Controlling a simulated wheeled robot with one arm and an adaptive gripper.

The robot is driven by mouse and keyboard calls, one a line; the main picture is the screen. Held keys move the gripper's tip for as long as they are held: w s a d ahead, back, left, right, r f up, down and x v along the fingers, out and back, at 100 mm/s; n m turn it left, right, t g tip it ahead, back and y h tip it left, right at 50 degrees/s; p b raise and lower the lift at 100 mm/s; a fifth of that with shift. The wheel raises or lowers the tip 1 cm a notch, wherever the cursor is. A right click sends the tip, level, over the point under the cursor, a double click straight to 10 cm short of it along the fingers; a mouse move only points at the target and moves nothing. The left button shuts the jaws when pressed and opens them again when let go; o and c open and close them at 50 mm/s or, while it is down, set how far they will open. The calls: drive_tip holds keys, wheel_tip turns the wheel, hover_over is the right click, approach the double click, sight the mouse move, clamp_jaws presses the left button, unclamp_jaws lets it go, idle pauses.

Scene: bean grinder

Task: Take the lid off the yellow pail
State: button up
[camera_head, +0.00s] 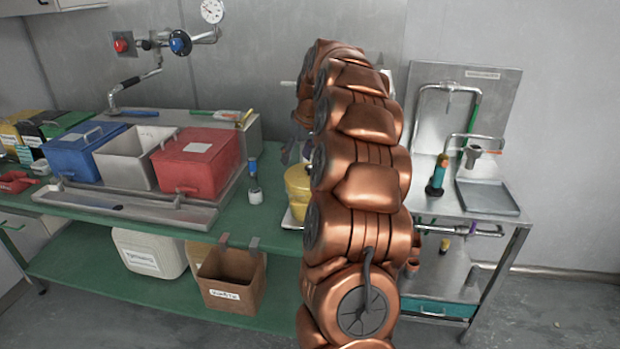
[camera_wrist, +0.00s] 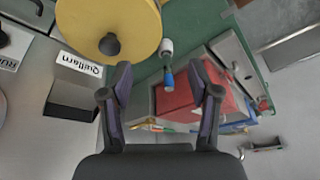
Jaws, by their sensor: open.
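The yellow pail (camera_head: 297,188) stands on the green bench in the head view, its right side hidden behind my arm. In the wrist view its round yellow lid (camera_wrist: 135,18) shows at the top, cut off by the picture edge, with a dark round knob (camera_wrist: 109,44) on it. My gripper (camera_wrist: 164,80) is open and empty, its two dark fingers apart. The lid lies beyond the fingertips, up and to the left in the wrist view, and nothing is between the fingers. I cannot tell the exact gap to the lid.
The red bin (camera_head: 196,163), white bin (camera_head: 135,157) and blue bin (camera_head: 84,151) stand left on the bench. A blue-topped bottle (camera_head: 254,185) stands just left of the pail. A labelled brown box (camera_head: 230,278) sits below. A steel sink table (camera_head: 468,190) is at right.

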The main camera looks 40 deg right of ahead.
approach(310, 166)
drive_tip(key=shift+w+a+f+m+h, duration=0.1)
drive_tip(key=shift+w+f+m+h, duration=0.1)
drive_tip(key=shift+f, duration=0.4)
drive_tip(key=shift+w+a+f+m+h, duration=0.1)
drive_tip(key=shift+f+h, duration=0.1)
drive_tip(key=shift+f, duration=0.45)
drive_tip(key=shift+d+f, duration=0.15)
drive_tip(key=shift+d, duration=0.2)
drive_tip(key=shift+a+p+x, duration=0.2)
drive_tip(key=shift+p+x, duration=0.5)
drive_tip(key=shift+x, duration=1.2)
drive_tip(key=shift+a+p+x, duration=0.15)
drive_tip(key=shift+p+x, duration=0.55)
drive_tip(key=shift+x, duration=1.15)
drive_tip(key=shift+w, duration=0.2)
drive_tip(key=shift+t, duration=0.3)
drive_tip(key=shift+c, duration=0.3)
clamp_jaws()
